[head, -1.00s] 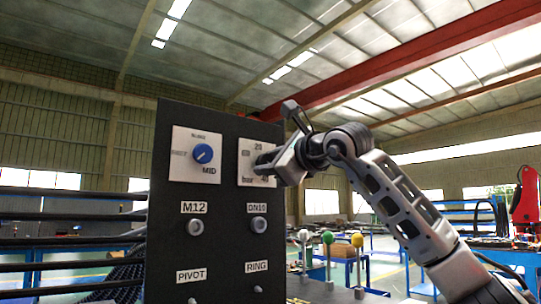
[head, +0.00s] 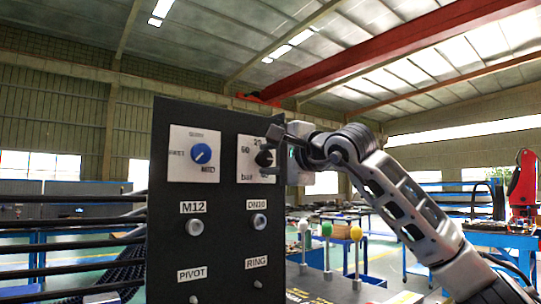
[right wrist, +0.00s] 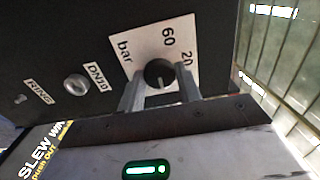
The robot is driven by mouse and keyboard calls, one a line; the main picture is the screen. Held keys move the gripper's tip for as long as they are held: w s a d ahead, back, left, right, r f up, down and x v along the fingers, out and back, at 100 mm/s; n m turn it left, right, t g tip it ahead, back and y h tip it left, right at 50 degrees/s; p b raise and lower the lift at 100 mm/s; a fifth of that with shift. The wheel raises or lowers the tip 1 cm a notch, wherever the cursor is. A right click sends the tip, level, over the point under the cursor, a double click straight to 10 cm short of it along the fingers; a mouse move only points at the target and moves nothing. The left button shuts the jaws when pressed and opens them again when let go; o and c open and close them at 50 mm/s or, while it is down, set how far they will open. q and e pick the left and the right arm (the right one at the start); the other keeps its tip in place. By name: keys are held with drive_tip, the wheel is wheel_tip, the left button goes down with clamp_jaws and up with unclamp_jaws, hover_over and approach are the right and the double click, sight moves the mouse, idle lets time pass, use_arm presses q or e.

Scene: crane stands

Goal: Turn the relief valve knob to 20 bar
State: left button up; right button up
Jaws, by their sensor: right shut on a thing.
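The relief valve knob (head: 264,158) is a dark round knob on a white plate (head: 243,172) marked 60, 20 and bar, at the upper right of the black panel (head: 215,222). In the right wrist view the knob (right wrist: 158,72) sits between the fingertips of my right gripper (right wrist: 160,88), which is shut on it. A light line on the knob's face points down in that view, away from the 60 and not at the 20. In the head view my right gripper (head: 276,153) covers the plate's right part. My left gripper is out of view.
A blue knob (head: 203,154) on a white plate is at the panel's upper left. Sockets labelled M12 (head: 194,227) and DN10 (head: 258,221) sit below. Several ball-topped rods, including a green one (head: 326,230), stand right of the panel. Dark rails (head: 70,225) run at the left.

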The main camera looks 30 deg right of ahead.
idle(0.3)
drive_tip(key=o, duration=1)
drive_tip(key=shift+c, duration=0.2)
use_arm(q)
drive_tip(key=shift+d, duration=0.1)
use_arm(e)
drive_tip(key=shift+s, duration=0.3)
use_arm(q)
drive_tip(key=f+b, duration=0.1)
drive_tip(key=b, duration=0.3)
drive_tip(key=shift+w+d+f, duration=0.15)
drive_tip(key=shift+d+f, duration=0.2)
use_arm(e)
drive_tip(key=s+d, duration=0.1)
drive_tip(key=s, duration=1.4)
drive_tip(key=shift+s, duration=0.2)
